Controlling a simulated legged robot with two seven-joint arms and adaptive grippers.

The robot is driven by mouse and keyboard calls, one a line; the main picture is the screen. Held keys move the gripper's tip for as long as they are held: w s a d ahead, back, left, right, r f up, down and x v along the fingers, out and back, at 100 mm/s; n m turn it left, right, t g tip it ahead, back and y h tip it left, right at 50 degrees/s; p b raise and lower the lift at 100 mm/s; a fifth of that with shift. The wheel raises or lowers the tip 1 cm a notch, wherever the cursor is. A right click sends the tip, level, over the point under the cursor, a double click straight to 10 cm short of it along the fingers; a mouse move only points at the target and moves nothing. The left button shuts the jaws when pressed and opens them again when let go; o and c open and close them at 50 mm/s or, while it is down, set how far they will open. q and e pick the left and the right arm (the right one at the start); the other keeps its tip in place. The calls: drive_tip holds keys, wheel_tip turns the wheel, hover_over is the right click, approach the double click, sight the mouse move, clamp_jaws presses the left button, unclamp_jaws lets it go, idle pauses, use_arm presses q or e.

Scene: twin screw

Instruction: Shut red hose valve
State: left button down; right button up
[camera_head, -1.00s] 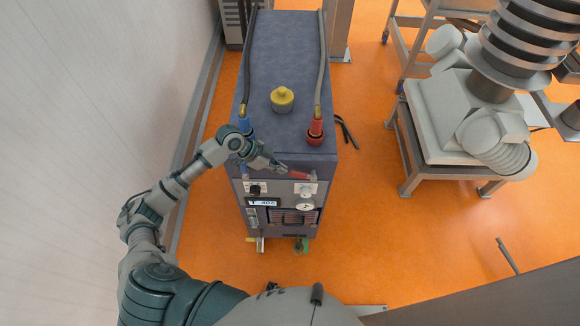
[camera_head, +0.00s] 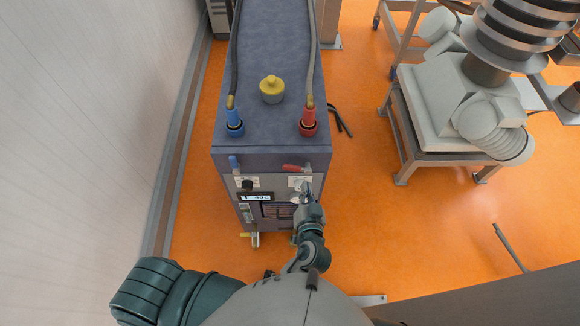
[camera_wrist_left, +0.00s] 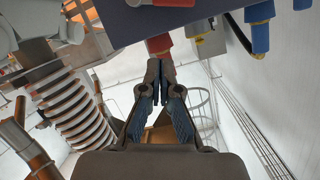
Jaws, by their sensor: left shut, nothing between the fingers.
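A dark blue cabinet (camera_head: 272,55) stands ahead. On its upper front, at the right, is a red valve lever (camera_head: 295,168), lying roughly sideways in the head view. My left gripper (camera_head: 306,188) is shut and empty, just below the lever's right part in that view; I cannot tell whether they touch. In the left wrist view the closed fingertips (camera_wrist_left: 154,66) point at a red part (camera_wrist_left: 158,43), seemingly close beyond them. Another red part is cut off at the top edge there. My right gripper is not in view.
A blue lever (camera_head: 234,164) hangs upright at the front's left. Blue (camera_head: 234,125) and red (camera_head: 308,123) hose connectors and a yellow cap (camera_head: 272,90) are on the top. A display (camera_head: 256,197) sits below. White equipment (camera_head: 455,105) stands right; a wall is left.

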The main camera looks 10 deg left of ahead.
use_arm(q)
drive_tip(key=r+n+y, duration=0.1)
drive_tip(key=r, duration=0.1)
drive_tip(key=p, duration=0.2)
hover_over(297, 166)
drive_tip(key=s+d, duration=0.1)
drive_tip(key=s, duration=0.2)
wheel_tip(297, 166, down, 2)
drive_tip(key=f, duration=0.1)
drive_tip(key=a+f, duration=0.1)
drive_tip(key=f, duration=0.1)
drive_tip(key=shift+w+f, duration=0.1)
drive_tip(key=shift+f, duration=0.15)
drive_tip(key=shift+a+f, duration=0.2)
drive_tip(key=shift+f, duration=0.35)
